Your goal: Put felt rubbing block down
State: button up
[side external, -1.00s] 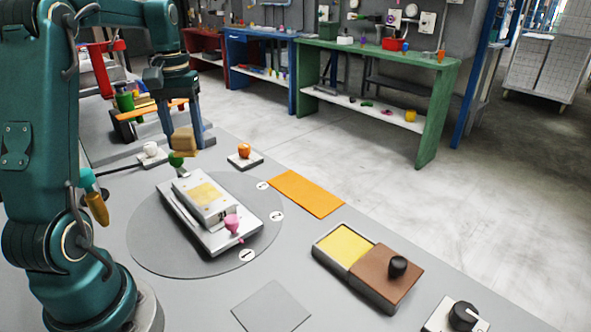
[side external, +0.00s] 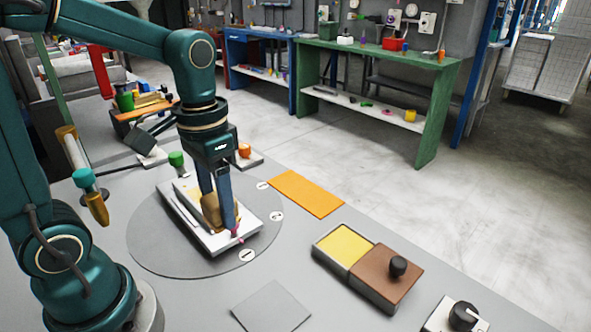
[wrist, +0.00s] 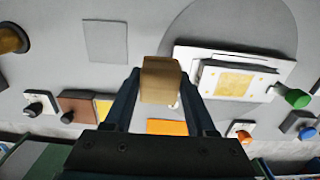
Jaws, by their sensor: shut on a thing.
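The felt rubbing block (side external: 210,212) is a tan block. My gripper (wrist: 160,95) is shut on it, with one finger on each side in the wrist view, where the block (wrist: 160,78) hangs between the fingertips. In the side view my gripper points down over the front part of the white foam press (side external: 207,241). I cannot tell whether the block touches the press. The press also shows in the wrist view (wrist: 190,60), with a yellow patterned patch on it. My fingers and the block hide part of it in the side view.
A grey square (side external: 271,306) lies bare on the table near the front. An orange strip (side external: 306,193) lies to the right. A tray with a yellow pad (side external: 343,243) and a brown, black-knobbed pad (side external: 384,276) is nearby. A green knob (side external: 176,159) stands behind the press.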

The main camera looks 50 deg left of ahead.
send_over(270, 313)
notch_tip(270, 313, down, 7)
jog(key=shift+r, duration=0.1)
jog(key=shift+f, duration=2.05)
jog(key=shift+f, duration=0.1)
jog(key=o, duration=1.3)
notch_tip(270, 313, up, 12)
jog(key=shift+s+a+r+t, duration=0.4)
jog(key=shift+s+a+t, duration=0.45)
jog(key=shift+a, duration=0.55)
jog(key=shift+s+a+r+t, duration=0.45)
jog(key=shift+a+t, duration=0.55)
jog(key=shift+a, duration=0.45)
jog(key=shift+s+a+r+t, duration=0.35)
jog(key=shift+s+a+t, duration=0.5)
jog(key=shift+a, duration=0.55)
